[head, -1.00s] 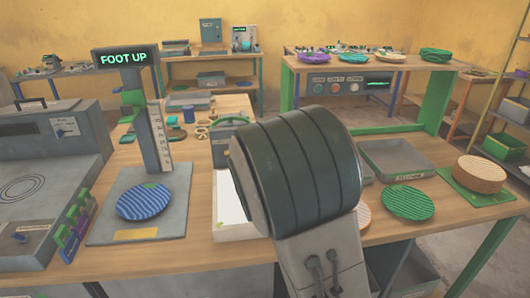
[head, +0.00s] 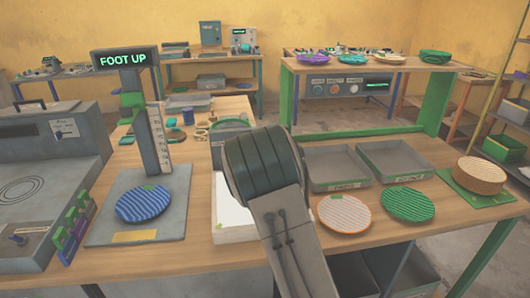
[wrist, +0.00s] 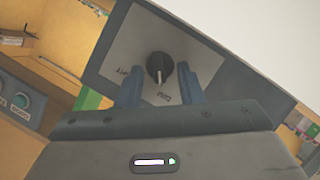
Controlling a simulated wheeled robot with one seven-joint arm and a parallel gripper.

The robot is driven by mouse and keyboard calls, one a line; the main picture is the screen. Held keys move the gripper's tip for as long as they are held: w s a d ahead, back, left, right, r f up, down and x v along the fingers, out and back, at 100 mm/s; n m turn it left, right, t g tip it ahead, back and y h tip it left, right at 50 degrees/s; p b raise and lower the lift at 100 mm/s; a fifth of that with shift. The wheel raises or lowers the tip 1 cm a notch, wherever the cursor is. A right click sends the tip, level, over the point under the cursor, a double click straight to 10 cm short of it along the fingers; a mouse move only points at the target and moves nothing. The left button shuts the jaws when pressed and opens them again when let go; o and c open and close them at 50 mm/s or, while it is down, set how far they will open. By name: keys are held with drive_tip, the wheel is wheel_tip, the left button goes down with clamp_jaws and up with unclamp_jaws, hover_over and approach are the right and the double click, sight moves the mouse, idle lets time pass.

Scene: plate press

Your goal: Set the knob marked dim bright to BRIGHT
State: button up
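In the wrist view a round black knob (wrist: 160,68) with a white pointer sits on a light label plate on a grey panel (wrist: 210,88). The pointer aims down in the picture, toward a small word that seems to read DIM. Another word, partly hidden by a finger, stands left of the knob. My gripper (wrist: 159,83) is open, its two blue-grey fingers on either side of the knob with gaps showing. In the head view my forearm and wrist hide the gripper and the knob. A white-topped box (head: 232,222) shows partly behind my arm.
A stand with a FOOT UP display (head: 124,58) and a blue striped plate (head: 143,203) is at left. Grey trays (head: 336,166), an orange striped plate (head: 343,214) and a green one (head: 408,204) lie right of my arm. A grey machine (head: 50,145) fills the left edge.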

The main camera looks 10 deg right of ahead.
clamp_jaws()
drive_tip(key=shift+d+f+b, duration=0.1)
drive_tip(key=shift+f+b, duration=0.05)
drive_tip(key=shift+b, duration=0.5)
drive_tip(key=b, duration=0.1)
drive_tip(key=m+b, duration=0.1)
drive_tip(key=b, duration=0.1)
drive_tip(key=shift+d+f+m+y, duration=0.15)
drive_tip(key=shift+m+y, duration=0.15)
drive_tip(key=shift+y, duration=0.1)
drive_tip(key=m+y+b, duration=0.1)
drive_tip(key=b, duration=0.4)
drive_tip(key=m+y+b, duration=0.1)
drive_tip(key=m+b, duration=0.1)
drive_tip(key=b, duration=0.4)
drive_tip(key=shift+d+f, duration=0.1)
drive_tip(key=shift+d, duration=0.25)
drive_tip(key=m+y+b, duration=0.2)
drive_tip(key=m+b, duration=0.1)
drive_tip(key=b, duration=0.5)
drive_tip(key=shift+d+y+b, duration=0.15)
drive_tip(key=shift+y+b, duration=0.15)
drive_tip(key=m+y+b, duration=0.1)
drive_tip(key=b, duration=0.2)
drive_tip(key=shift+r+m, duration=0.2)
drive_tip(key=shift+m, duration=0.2)
drive_tip(key=shift+r, duration=0.1)
